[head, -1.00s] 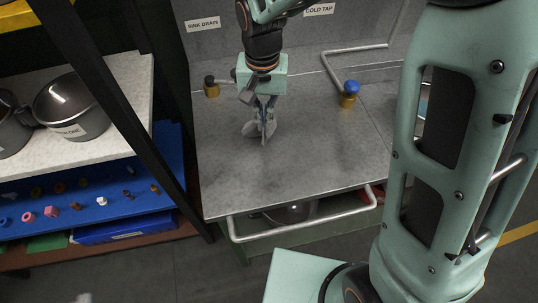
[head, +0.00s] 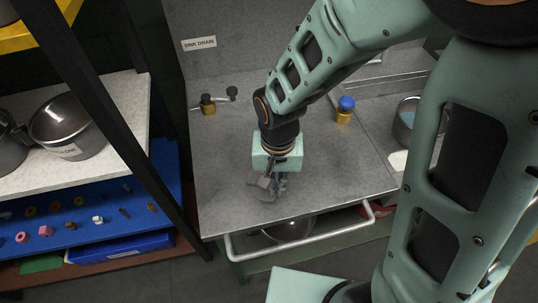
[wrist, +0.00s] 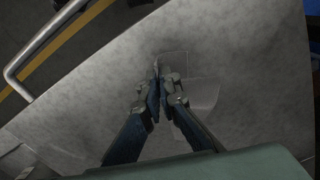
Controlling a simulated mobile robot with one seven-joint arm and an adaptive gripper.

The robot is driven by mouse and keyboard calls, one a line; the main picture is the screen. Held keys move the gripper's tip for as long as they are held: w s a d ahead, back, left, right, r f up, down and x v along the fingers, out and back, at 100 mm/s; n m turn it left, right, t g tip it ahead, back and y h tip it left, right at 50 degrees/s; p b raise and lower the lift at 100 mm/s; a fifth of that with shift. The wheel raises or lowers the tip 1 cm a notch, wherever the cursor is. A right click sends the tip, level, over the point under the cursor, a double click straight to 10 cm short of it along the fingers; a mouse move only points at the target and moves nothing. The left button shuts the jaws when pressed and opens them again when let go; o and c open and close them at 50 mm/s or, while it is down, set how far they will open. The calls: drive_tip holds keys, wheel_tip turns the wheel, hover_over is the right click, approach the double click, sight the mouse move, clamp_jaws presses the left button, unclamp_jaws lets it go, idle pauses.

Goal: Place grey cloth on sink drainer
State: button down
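The grey cloth (wrist: 203,92) is pale and thin, close in colour to the worktop, and shows around my fingertips in the wrist view. My gripper (wrist: 162,90) has its fingers close together, pinching the cloth. In the head view my gripper (head: 272,190) points down low over the front part of the grey metal worktop (head: 225,150). The cloth is hard to tell from the fingers there, and whether it touches the surface is unclear. A "SINK DRAIN" label (head: 199,44) is on the back panel, above the worktop's left side.
A brass valve with a black lever (head: 208,106) and one with a blue knob (head: 345,110) stand on the worktop. A metal rail (head: 300,236) runs along its front. A round metal vessel (head: 405,118) is at right. A shelf with pots (head: 65,118) is left, beyond a black post.

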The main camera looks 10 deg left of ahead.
drive_tip(key=c, duration=1.8)
unclamp_jaws()
drive_tip(key=shift+o, duration=0.2)
